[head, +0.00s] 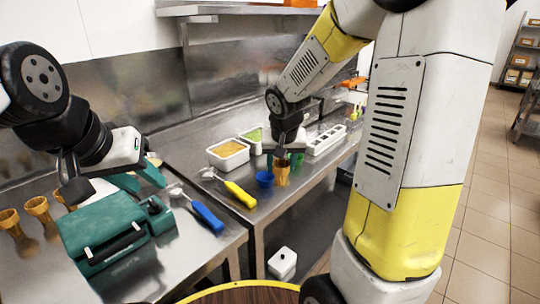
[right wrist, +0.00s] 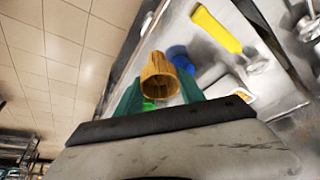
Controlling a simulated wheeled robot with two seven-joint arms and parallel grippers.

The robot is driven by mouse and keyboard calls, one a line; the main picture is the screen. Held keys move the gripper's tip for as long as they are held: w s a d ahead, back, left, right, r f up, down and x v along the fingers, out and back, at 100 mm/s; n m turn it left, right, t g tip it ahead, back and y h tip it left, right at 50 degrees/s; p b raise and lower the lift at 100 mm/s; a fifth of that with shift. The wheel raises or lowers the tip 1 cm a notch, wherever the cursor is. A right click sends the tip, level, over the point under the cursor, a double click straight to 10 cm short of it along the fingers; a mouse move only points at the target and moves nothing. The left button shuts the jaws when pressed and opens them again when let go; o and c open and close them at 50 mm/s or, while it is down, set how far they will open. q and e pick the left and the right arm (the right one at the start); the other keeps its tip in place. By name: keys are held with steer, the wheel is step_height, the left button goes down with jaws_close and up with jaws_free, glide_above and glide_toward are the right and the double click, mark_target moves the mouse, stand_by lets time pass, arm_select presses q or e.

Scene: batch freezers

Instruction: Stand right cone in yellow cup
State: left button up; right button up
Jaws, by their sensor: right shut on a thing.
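A brown waffle cone (head: 282,174) is between the green fingers of my right gripper (head: 284,160), low over the right-hand steel counter near its front edge. In the right wrist view the cone (right wrist: 160,75) shows its open mouth, with a green finger on each side. A blue cup (head: 265,179) stands just left of the cone, and it also shows in the right wrist view (right wrist: 180,58). I cannot make out a yellow cup in either view. My left gripper (head: 138,177) is open and empty above the left counter.
Other cones (head: 38,208) stand at far left beside a teal case (head: 105,230). A blue-handled scoop (head: 207,215) and a yellow-handled scoop (head: 240,194) lie on the counters. Behind are a filled white tub (head: 228,154) and a white rack (head: 327,139).

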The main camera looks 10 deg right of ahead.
steer(key=shift+w+d+f, duration=0.55)
steer(key=shift+w+f, duration=0.25)
steer(key=shift+w, duration=1.4)
steer(key=shift+w+d+f, duration=0.55)
steer(key=shift+w+f, duration=0.25)
steer(key=shift+w, duration=1.35)
steer(key=shift+w+d+f, duration=0.55)
steer(key=shift+w+f, duration=0.25)
steer(key=shift+w, duration=1.4)
steer(key=shift+f, duration=0.1)
steer(key=shift+f, duration=0.25)
steer(key=o, duration=1.3)
steer(key=shift+r, duration=0.1)
